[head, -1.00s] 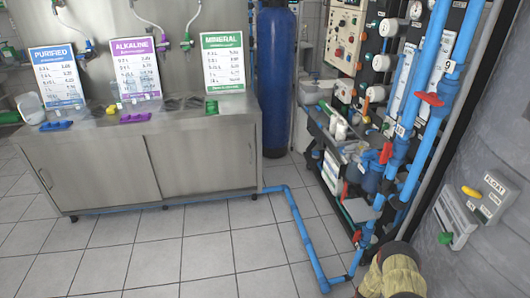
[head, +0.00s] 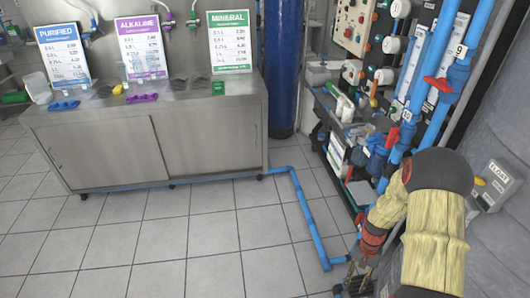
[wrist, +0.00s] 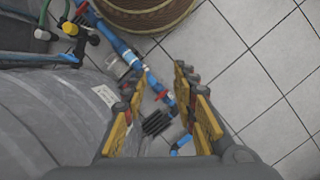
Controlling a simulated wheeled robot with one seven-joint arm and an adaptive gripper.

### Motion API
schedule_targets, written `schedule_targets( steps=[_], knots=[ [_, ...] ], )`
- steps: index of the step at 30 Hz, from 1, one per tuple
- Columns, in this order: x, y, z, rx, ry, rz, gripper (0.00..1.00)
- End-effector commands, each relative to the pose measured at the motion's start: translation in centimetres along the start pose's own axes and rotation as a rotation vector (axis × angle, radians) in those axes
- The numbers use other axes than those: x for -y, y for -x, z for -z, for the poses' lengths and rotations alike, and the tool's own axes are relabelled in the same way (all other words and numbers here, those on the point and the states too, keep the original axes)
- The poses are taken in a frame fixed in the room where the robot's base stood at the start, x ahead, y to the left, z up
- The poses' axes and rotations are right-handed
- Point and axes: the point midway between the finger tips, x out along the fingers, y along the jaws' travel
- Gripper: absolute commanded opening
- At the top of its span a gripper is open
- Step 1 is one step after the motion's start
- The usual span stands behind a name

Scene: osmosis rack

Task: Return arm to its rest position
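My arm, in a beige padded cover (head: 435,240), reaches in at the lower right of the head view, in front of the pipe rack. My gripper (head: 356,280) hangs low at the bottom edge of that view, partly cut off, near the blue floor pipe. In the wrist view my gripper (wrist: 160,108) shows two yellow-padded fingers spread apart with nothing between them. The floor and blue pipework lie beyond the fingers.
A blue pipe (head: 307,220) runs along the tiled floor. The rack's blue pipes and red valve handle (head: 437,85) stand close to my arm. A grey tank (wrist: 55,120) is beside the gripper. A steel cabinet (head: 150,140) stands left; the floor before it is clear.

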Motion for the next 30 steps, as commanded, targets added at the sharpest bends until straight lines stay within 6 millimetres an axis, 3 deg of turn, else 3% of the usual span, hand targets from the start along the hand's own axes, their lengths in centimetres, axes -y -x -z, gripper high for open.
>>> schedule_targets(
  steps=[1,3,12,21,30],
  knots=[
    [0.3,2.3,-1.0,-0.014,0.024,-0.001,0.28],
    [0.5,4.8,-2.3,-0.031,0.058,-0.001,0.28],
    [1.4,14.4,-8.8,-0.109,0.193,-0.006,0.28],
    [1.9,21.9,-15.8,-0.215,0.306,-0.007,0.28],
    [1.9,27.5,-22.6,-0.349,0.391,0.003,0.28]
  ],
)
